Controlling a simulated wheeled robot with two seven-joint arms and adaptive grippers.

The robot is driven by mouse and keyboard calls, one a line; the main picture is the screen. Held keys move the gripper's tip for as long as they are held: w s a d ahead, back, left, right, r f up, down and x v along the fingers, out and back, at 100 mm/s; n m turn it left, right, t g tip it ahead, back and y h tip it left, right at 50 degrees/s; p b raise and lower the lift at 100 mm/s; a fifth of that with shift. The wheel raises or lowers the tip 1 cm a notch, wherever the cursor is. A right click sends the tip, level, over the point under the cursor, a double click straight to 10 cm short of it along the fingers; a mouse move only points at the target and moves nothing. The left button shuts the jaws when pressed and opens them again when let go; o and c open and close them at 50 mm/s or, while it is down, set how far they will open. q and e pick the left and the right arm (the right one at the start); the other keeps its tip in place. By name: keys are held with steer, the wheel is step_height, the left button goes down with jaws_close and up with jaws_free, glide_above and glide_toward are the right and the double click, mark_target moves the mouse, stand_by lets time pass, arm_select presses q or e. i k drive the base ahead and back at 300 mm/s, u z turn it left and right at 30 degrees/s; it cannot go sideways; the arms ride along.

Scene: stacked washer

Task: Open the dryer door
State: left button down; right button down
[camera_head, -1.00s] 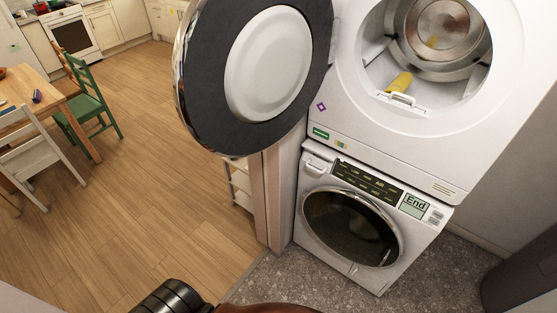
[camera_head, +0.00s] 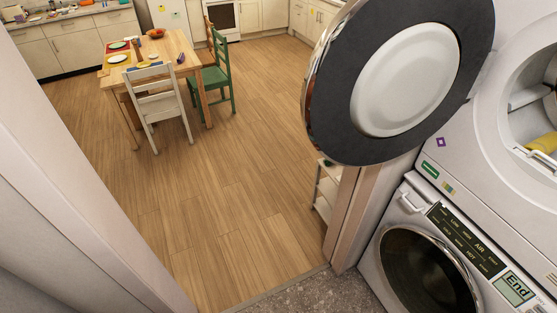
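The dryer (camera_head: 470,150) is the white upper machine at the right edge, partly cut off by the frame. Its round door (camera_head: 340,105), with a dark ring, chrome rim and white centre, stands wide open, swung out to the left. Part of the drum opening (camera_head: 530,95) shows, with something yellow (camera_head: 545,143) inside. Neither of my grippers is in view.
A white washer (camera_head: 395,225) with a dark round door and a display reading "End" stands below the dryer. A doorway leads to a wooden floor (camera_head: 220,200), mostly clear. A table (camera_head: 185,50) and chairs stand farther back. A pale wall (camera_head: 70,200) is at the left.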

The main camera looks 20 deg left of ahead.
mark_target(383, 78)
steer(key=u, duration=1.9)
steer(key=i, duration=0.8)
steer(key=z, duration=1.15)
